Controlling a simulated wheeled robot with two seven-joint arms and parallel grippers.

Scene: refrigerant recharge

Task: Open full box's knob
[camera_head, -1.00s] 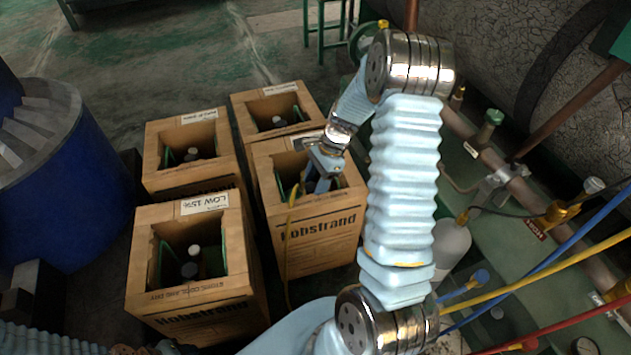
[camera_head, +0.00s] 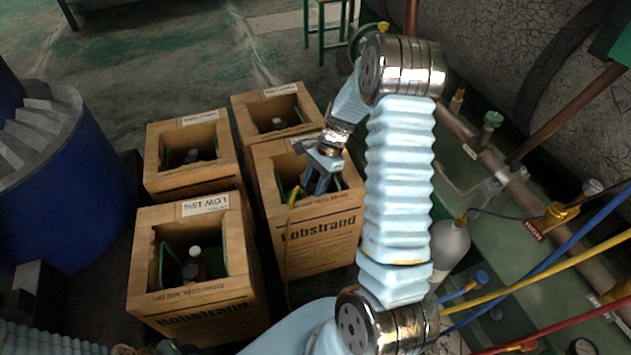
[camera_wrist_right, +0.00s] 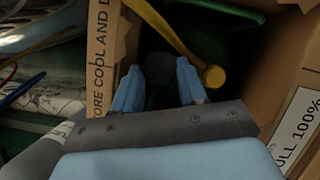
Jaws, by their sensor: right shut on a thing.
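The full box (camera_head: 335,245) is the brown carton at the centre right of the head view, with Hobstrand print on its front. In the right wrist view its label (camera_wrist_right: 299,130) reads "ULL 100%", partly cut off. My right gripper (camera_head: 316,184) reaches down into its open top. In the right wrist view the blue fingers of my right gripper (camera_wrist_right: 160,84) stand either side of a dark round knob (camera_wrist_right: 160,68) and are shut on it. A yellow hose (camera_wrist_right: 180,35) ends just right of the knob. The inside of the box is dark. My left gripper is not visible.
A box labelled LOW 15% (camera_head: 165,300) stands to the left, with two more boxes (camera_head: 160,150) (camera_head: 245,110) behind. A blue drum (camera_head: 70,210) is at far left. Pipes (camera_head: 520,185) and coloured hoses (camera_head: 560,262) run along the right.

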